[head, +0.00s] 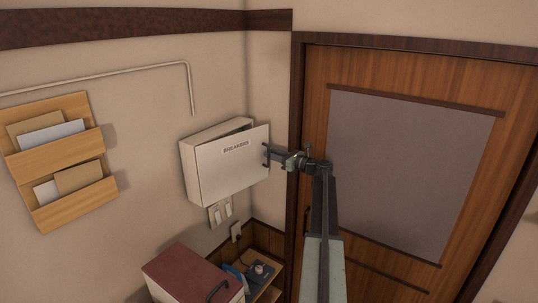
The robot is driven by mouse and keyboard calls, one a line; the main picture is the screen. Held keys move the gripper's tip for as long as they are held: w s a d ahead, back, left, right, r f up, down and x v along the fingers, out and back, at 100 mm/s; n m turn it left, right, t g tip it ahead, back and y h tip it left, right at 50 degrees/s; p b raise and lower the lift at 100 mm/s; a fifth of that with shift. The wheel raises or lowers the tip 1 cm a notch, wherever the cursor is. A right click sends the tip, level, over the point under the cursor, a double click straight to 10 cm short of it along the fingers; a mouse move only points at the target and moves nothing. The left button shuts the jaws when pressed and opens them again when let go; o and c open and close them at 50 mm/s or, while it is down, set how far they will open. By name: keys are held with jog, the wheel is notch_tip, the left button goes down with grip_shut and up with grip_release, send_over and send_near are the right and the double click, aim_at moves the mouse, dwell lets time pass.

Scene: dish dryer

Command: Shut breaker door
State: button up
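The white breaker box (218,131) is mounted on the wall left of the corner. Its door (228,173), labelled BREAKERS, is partly open. A dark gap shows along the top and widens to the right, so the door swings out at its right side. A dark handle (266,156) is near the door's right edge. My gripper (275,154) is at the handle, reaching in from the right. The fingertips are small and overlap the handle, so I cannot tell whether they grip it or only touch it. The inside of the box is hidden.
A large wooden door (415,85) fills the right side, behind my arm. Below the breaker box are light switches (221,211), a box with a dark red lid (187,274) and a low shelf with small items. A wooden letter rack (75,152) hangs at the left.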

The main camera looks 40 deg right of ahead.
jog(key=shift+s+d, duration=0.3)
jog(key=shift+s, duration=0.45)
jog(key=shift+s+d, duration=0.3)
jog(key=shift+s, duration=0.4)
